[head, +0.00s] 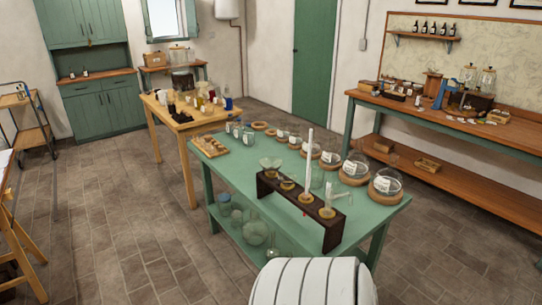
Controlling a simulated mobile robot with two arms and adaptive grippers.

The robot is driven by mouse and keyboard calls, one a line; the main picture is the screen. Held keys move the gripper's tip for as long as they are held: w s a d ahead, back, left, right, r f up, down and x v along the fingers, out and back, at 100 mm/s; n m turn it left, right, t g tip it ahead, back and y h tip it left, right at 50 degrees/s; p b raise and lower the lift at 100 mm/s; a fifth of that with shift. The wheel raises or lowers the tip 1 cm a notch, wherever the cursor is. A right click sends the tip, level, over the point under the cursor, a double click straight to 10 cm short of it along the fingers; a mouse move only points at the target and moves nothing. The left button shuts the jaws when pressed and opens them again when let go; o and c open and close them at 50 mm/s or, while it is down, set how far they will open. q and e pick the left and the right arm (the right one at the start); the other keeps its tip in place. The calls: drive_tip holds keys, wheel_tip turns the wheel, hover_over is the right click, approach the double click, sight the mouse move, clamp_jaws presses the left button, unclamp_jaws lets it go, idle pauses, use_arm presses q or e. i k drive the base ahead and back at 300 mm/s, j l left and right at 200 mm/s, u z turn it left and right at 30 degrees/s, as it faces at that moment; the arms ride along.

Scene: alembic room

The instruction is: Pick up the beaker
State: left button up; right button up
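Clear glassware stands on the green table (232,168) in front of me. It includes a shallow glass dish or funnel (270,163), a clear glass vessel (317,180) behind the dark rack, and small labelled glass vessels (248,136) at the back left. Round labelled flasks (386,182) sit on cork rings along the right side. I cannot tell which of these is the beaker; the glass is small and partly hidden. Neither of my grippers is in view.
A dark wooden rack (333,233) with a tall white tube (308,155) stands near the table's front edge. Round glassware (255,232) sits on its lower shelf. A wooden table (158,108) with bottles is behind; a wooden bench (480,127) is at right.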

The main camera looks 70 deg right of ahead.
sight(333, 188)
drive_tip(key=z, duration=2.9)
drive_tip(key=i+l, duration=0.15)
drive_tip(key=l, duration=0.15)
drive_tip(key=i+l+u, duration=0.1)
drive_tip(key=l, duration=0.25)
drive_tip(key=i+l+u, duration=0.1)
drive_tip(key=i+l, duration=0.3)
drive_tip(key=l, duration=0.3)
